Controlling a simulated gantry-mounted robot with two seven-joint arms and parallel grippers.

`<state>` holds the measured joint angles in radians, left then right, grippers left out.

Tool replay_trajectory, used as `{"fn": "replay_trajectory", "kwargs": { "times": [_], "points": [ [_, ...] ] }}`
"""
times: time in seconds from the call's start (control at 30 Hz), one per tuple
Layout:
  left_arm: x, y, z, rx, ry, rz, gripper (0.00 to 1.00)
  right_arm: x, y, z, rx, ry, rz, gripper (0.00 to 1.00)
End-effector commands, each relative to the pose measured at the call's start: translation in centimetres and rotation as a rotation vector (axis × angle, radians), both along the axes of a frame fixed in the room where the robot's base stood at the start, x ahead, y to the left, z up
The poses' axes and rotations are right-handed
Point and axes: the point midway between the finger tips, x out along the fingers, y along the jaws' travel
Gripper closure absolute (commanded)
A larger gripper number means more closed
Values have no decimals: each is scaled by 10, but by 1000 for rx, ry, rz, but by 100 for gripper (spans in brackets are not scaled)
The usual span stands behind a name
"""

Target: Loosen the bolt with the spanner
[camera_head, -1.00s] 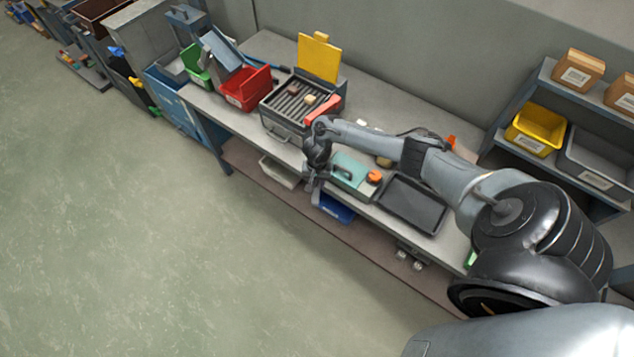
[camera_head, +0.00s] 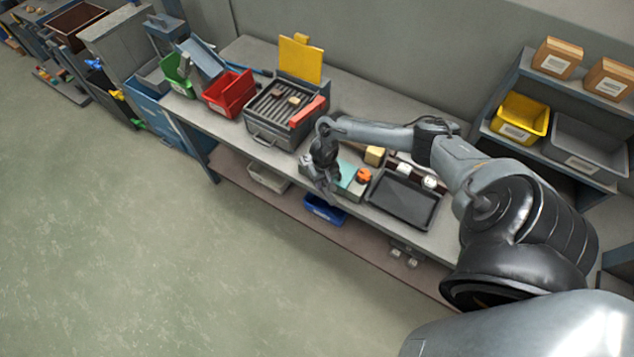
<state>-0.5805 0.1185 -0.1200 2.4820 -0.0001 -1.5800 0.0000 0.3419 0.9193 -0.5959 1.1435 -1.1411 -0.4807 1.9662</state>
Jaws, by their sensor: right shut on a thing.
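My right gripper (camera_head: 329,192) points down at the front edge of the workbench (camera_head: 262,154), beside a block with a teal top (camera_head: 347,174). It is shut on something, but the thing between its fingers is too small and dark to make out. An orange round knob (camera_head: 363,175) sits at the block's right end. I cannot pick out the spanner or the bolt; the gripper and wrist cover part of the block. My left gripper is not in view.
A grill-like box (camera_head: 284,110) with a raised yellow plate (camera_head: 300,60) stands left of my arm. Red (camera_head: 229,94) and green (camera_head: 177,76) bins stand further left. A dark tray (camera_head: 403,199) lies right of the block. The floor in front is clear.

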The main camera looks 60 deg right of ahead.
Motion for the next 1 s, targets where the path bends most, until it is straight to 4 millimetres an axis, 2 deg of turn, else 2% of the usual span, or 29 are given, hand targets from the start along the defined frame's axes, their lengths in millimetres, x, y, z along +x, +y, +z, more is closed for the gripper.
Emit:
{"fn": "replay_trajectory", "kwargs": {
  "times": [0.37, 1.0],
  "points": [
    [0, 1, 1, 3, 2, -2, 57, -8, -16, 1, -2, -1, 139, 100],
    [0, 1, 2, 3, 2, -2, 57, -10, -18, 1, -2, -1, 158, 100]
  ]
}}
